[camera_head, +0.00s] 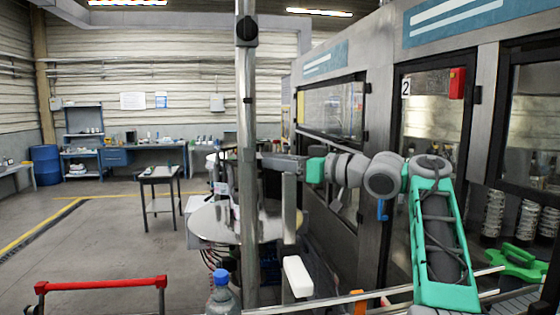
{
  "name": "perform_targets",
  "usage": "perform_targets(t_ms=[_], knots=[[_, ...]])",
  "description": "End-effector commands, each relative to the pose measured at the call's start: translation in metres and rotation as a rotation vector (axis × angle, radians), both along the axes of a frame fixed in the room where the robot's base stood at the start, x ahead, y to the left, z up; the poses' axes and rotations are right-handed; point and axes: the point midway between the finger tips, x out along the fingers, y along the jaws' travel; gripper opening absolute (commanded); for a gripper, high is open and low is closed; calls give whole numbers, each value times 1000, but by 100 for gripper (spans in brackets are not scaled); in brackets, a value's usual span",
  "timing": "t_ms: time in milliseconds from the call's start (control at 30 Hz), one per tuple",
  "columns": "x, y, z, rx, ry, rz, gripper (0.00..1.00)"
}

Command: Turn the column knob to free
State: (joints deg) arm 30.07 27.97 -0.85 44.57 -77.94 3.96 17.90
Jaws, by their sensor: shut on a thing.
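The steel column (247,110) stands upright left of centre. My gripper (266,160) reaches in from the right, level, with its fingers at the column's right side. It is shut on a small part there, which looks like the column knob; the fingers hide most of it, and I cannot tell which way it is turned.
A round steel plate (215,222) lies behind the column. A bottle with a blue cap (222,292) and a red-topped rail (100,284) stand in front. The machine's glazed cabinet (432,100) fills the right. Open floor lies at left, with a small table (160,172) beyond.

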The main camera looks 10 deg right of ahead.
Motion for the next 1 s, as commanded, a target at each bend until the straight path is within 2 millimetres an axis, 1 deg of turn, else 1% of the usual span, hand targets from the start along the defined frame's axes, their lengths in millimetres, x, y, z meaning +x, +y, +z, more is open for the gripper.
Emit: perform_targets(t_ms=[367,400,633,1000], knots=[[0,0,1,1,-1,4,0],[0,0,1,1,-1,4,39],[0,0,1,1,-1,3,57],[-2,-3,0,0,-1,8,57]])
